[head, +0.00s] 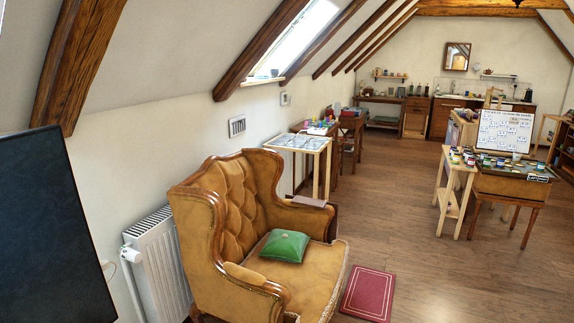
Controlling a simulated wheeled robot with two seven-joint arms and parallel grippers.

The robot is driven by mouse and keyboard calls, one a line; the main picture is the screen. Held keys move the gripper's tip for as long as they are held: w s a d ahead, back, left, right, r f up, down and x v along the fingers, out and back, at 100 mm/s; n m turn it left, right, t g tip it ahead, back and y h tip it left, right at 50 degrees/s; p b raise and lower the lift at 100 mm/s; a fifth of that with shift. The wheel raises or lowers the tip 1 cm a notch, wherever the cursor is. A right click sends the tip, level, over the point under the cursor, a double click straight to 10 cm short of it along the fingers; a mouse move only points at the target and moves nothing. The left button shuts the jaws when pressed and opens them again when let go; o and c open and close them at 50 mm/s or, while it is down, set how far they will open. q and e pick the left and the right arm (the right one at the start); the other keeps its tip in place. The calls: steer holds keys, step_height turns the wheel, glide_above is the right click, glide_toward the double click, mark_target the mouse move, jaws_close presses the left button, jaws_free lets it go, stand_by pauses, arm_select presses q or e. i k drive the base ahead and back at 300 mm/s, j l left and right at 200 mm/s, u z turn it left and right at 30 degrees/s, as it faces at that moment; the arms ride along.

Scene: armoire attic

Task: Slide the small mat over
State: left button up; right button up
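A small red mat (368,294) with a pale border line lies flat on the wooden floor. It is just right of the mustard armchair (230,225), close to the front of its seat. The mat's near edge is close to the bottom of the head view. Neither of my grippers shows in the head view.
A green cushion (285,246) sits on the armchair. A white radiator (158,265) stands at the left wall, with a dark panel (55,230) nearer. A table with paints (505,185) stands at the right. The wooden floor (470,285) right of the mat is clear.

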mark_target(368, 295)
steer(key=i+l+z, duration=0.5)
steer(key=i+l, duration=0.2)
steer(key=l, duration=0.3)
steer(key=i+l+z, duration=0.5)
steer(key=i+l, duration=0.25)
steer(key=i, duration=0.15)
steer(key=i+j+z, duration=0.1)
steer(key=i, duration=1.7)
steer(key=i+l+u, duration=0.1)
steer(key=i+u, duration=0.3)
steer(key=i+l+u, duration=0.2)
steer(key=i+u, duration=0.2)
steer(key=i+l+u, duration=0.4)
steer(key=k+j, duration=0.05)
steer(key=j, duration=0.05)
